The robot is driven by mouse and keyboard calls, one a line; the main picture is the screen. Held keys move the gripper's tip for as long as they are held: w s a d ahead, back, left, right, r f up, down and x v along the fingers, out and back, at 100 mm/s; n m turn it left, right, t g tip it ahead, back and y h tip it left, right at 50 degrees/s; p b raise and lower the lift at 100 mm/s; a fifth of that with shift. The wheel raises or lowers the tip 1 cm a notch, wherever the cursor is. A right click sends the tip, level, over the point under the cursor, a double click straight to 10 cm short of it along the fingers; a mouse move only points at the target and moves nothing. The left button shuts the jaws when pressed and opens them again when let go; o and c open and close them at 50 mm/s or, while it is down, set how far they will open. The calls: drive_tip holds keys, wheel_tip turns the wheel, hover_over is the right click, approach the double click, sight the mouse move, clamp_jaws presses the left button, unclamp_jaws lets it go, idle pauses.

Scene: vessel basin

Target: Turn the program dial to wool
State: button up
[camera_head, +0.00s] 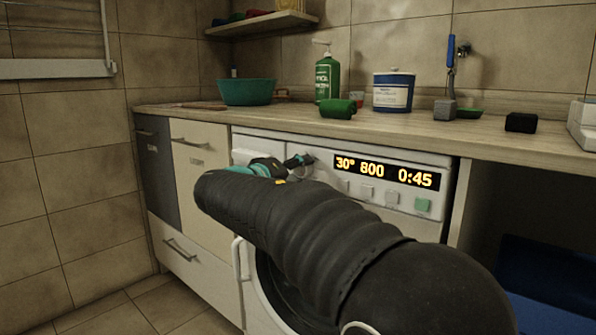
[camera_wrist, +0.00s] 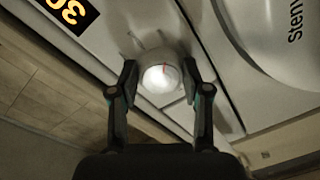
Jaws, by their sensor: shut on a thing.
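The washing machine (camera_head: 405,158) stands under the counter, with its lit display (camera_head: 385,172) reading 30°, 800 and 0:45. Part of the display also shows at the top left of the wrist view (camera_wrist: 68,10). The program dial (camera_wrist: 160,78) is a round white knob with a small red mark, in the middle of the wrist view. My gripper (camera_wrist: 158,82) has one finger on each side of the dial and is shut on it. In the head view my gripper (camera_head: 300,160) is at the machine's front panel, left of the display. My arm hides part of the panel there.
On the counter (camera_head: 300,122) stand a teal basin (camera_head: 247,92), a green bottle (camera_head: 327,78), a white and blue tub (camera_head: 393,92) and a black block (camera_head: 521,122). Several buttons (camera_head: 367,192) sit below the display. A drawer cabinet (camera_head: 200,200) is on the left.

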drive_tip(key=o, duration=1.2)
drive_tip(key=shift+c, duration=0.2)
drive_tip(key=v, duration=1.2)
